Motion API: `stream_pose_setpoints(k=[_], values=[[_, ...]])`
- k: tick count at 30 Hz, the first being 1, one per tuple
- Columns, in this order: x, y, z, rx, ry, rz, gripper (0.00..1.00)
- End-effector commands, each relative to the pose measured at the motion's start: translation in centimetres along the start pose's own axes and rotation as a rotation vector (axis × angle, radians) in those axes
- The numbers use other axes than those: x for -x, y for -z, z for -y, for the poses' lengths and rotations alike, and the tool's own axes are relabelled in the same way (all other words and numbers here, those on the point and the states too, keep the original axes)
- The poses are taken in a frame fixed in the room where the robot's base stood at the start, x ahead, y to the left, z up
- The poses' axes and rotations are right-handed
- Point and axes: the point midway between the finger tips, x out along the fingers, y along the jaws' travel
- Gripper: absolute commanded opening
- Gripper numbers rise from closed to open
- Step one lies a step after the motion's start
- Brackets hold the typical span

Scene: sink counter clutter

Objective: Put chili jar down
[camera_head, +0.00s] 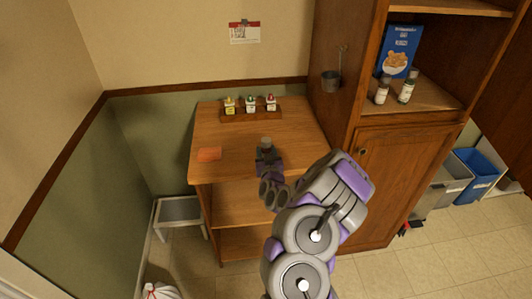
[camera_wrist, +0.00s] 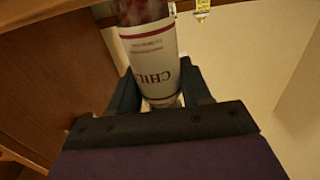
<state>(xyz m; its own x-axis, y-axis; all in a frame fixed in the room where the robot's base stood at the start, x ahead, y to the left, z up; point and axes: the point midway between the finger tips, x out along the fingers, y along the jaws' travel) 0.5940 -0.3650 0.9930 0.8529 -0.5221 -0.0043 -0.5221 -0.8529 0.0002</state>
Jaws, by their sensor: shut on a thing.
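The chili jar (camera_wrist: 152,55) fills the upper middle of the wrist view. It has a white label with upside-down "CHILI" lettering and dark red contents. My gripper (camera_wrist: 160,88) is shut on it, with one dark finger on each side. In the head view my gripper (camera_head: 268,158) is over the front part of the wooden side table (camera_head: 225,130). The jar's grey top (camera_head: 266,142) shows there, and the rest is mostly hidden by my gripper. I cannot tell whether the jar touches the tabletop.

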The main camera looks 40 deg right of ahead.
Motion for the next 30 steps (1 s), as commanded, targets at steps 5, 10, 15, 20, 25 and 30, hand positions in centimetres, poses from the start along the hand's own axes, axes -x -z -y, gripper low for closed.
stream_pose_setpoints(k=[5, 10, 15, 20, 25, 30], values=[[0.0, 0.0, 0.0, 0.000, 0.000, 0.000, 0.62], [0.0, 0.0, 0.0, 0.000, 0.000, 0.000, 0.74], [0.0, 0.0, 0.0, 0.000, 0.000, -0.001, 0.74], [0.5, 0.1, 0.0, 0.000, 0.001, 0.001, 0.74], [2.3, 0.1, 0.0, -0.002, 0.001, 0.001, 0.74], [4.8, 0.2, -0.1, -0.002, 0.000, 0.002, 0.74]])
